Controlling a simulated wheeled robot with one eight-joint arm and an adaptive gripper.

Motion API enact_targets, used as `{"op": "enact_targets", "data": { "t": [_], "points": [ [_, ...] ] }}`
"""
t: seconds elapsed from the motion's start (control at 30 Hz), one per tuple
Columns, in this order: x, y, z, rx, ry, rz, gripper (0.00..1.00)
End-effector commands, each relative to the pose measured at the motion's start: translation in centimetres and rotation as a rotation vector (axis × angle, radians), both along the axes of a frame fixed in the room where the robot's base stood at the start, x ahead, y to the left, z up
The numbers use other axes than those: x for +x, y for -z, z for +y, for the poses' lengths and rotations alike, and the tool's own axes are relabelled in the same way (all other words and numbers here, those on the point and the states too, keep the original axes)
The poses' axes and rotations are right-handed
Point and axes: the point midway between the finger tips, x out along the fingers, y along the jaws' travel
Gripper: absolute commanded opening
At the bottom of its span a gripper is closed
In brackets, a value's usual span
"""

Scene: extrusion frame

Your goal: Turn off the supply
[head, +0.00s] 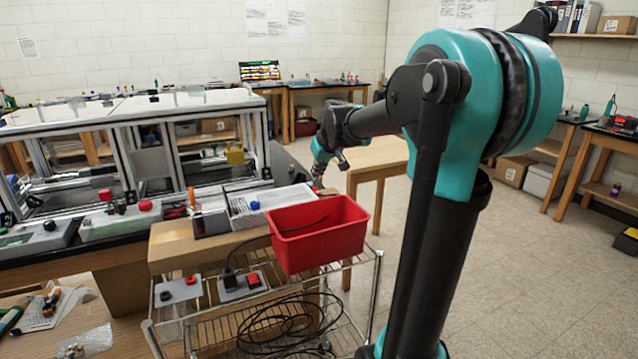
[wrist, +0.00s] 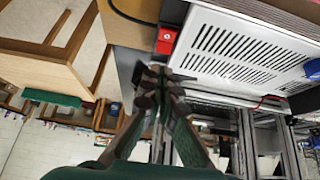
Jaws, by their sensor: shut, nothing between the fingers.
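The supply is a pale box with a slotted vent face and a blue knob; in the head view it (head: 275,196) lies on the bench end, partly hidden behind the red bin. In the wrist view its slotted face (wrist: 245,52) fills the upper right, with the blue knob at the right edge. A red switch housing (wrist: 166,42) with a dark part sits at its left end. My gripper (wrist: 158,78) is shut and empty, its fingertips pointing near this red housing; contact cannot be told. In the head view my gripper (head: 318,178) is right of the supply, above the red bin's back.
A red bin (head: 325,245) stands on a wire cart (head: 365,285) with black cable below. Two small boxes with red buttons (head: 240,287) are on the cart's left. An aluminium extrusion frame (head: 125,160) stands behind left. A wooden table (head: 375,158) is behind my gripper.

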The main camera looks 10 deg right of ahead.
Motion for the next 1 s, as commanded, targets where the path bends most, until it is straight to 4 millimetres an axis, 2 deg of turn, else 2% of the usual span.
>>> {"op": "enact_targets", "data": {
  "t": [0.03,0.3,0.5,0.7,1.0],
  "points": [
    [0.4,-1.1,0.2,-0.001,-0.001,0.0,0.0],
    [-3.7,-4.9,-1.0,0.001,0.002,0.0,0.0],
    [-5.7,-7.0,-1.5,0.001,0.002,0.0,0.0],
    [-6.5,-7.8,-1.8,0.001,0.001,0.0,0.0],
    [-6.5,-7.9,-1.8,0.001,0.001,0.0,0.0]
  ]
}}
